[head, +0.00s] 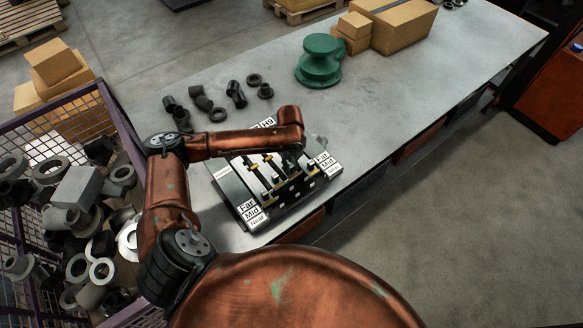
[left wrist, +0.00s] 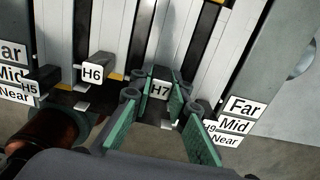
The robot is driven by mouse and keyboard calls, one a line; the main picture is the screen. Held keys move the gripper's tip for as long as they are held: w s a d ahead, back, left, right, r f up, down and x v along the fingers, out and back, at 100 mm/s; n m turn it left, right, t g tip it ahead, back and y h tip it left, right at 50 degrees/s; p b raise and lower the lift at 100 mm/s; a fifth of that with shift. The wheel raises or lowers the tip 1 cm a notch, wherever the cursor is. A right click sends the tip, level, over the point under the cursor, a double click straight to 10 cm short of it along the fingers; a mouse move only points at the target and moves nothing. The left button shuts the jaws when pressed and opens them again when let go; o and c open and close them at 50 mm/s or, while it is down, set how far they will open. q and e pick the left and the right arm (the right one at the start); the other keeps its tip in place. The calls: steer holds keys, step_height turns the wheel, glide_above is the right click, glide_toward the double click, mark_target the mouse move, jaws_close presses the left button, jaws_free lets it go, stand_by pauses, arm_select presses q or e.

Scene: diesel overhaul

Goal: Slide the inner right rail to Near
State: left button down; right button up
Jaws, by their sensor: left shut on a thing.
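The rail fixture (head: 240,205) stands on the bench, with Far, Mid and Near labels along both sides. The inner right rail's handle, tagged H7 (left wrist: 160,89), is in the left wrist view. My left gripper (left wrist: 163,84), with green pads, is shut on this handle, one finger on each side. The H7 tag looks about level with the Far labels, but the slanted view leaves its exact position unclear. Handle H6 (left wrist: 92,73) is to its left, H5 (left wrist: 28,87) further left. A tag at right is partly hidden by a finger. My right gripper is not in view.
Loose black pipe fittings (head: 237,94) lie behind the fixture on the bench (head: 440,65). A green flanged part (head: 319,62) and cardboard boxes (head: 401,27) stand further back. A purple mesh crate (head: 117,124) full of fittings is at left. The bench's right-hand middle is clear.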

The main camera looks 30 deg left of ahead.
arm_select(q)
steer(key=shift+s+d, duration=0.15)
steer(key=shift+s, duration=0.1)
steer(key=d+p, duration=0.1)
steer(key=d, duration=0.1)
steer(key=s+d+p, duration=0.1)
steer(key=d+p, duration=0.1)
steer(key=s+d+p, duration=0.1)
steer(key=d, duration=0.1)
steer(key=shift+s+p, duration=0.25)
steer(key=shift+p, duration=0.15)
steer(key=shift+s+d, duration=0.1)
steer(key=shift+d, duration=0.15)
steer(key=shift+f, duration=0.15)
steer(key=c, duration=2.1)
jaws_free()
steer(key=shift+d, duration=0.1)
steer(key=shift+o, duration=1.3)
